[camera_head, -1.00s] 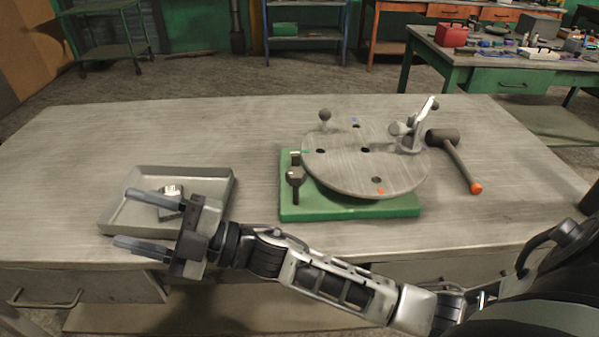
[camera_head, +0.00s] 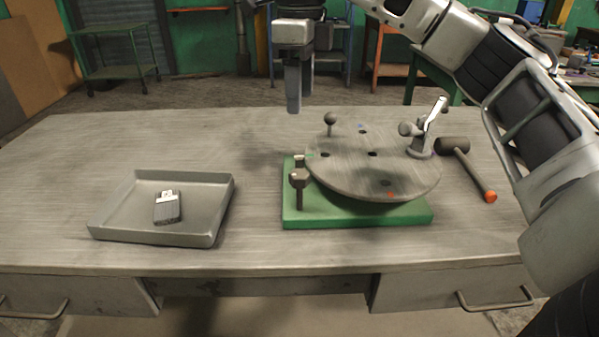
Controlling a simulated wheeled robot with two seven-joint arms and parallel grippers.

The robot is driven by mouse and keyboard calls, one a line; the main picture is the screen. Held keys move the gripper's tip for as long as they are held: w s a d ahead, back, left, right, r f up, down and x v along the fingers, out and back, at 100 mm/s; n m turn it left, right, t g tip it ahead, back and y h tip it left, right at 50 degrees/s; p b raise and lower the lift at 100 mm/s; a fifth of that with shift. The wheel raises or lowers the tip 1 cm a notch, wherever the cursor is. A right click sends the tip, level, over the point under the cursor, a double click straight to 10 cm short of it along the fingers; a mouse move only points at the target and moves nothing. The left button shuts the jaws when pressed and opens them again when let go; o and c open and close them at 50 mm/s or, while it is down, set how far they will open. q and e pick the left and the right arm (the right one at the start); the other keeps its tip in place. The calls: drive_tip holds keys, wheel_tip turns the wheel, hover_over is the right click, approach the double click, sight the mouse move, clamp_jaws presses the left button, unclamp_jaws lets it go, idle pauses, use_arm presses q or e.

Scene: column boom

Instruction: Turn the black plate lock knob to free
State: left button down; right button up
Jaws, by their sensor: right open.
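A round grey plate (camera_head: 350,170) with holes and coloured marks sits on a green base (camera_head: 362,215). A dark knob (camera_head: 299,180) on a short upright stem stands at the plate's left edge, over the base. A ball-topped post (camera_head: 330,119) stands at the plate's back left, and a light-coloured lever clamp (camera_head: 425,130) at its back right. My right gripper (camera_head: 293,100) points down, raised behind and above the plate's left side. It is open and empty, seen edge-on so that its fingers overlap, and it is apart from the knob. My left gripper is not in view.
A grey tray (camera_head: 215,215) on the left of the table holds a small dark block with a light top (camera_head: 167,207). A mallet (camera_head: 470,165) with an orange-tipped handle lies right of the plate. The table between tray and base is clear.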

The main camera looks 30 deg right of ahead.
sight(300, 173)
wheel_tip(300, 173, down, 16)
drive_tip(key=shift+r+b, duration=0.25)
drive_tip(key=shift+b, duration=0.45)
drive_tip(key=c, duration=1)
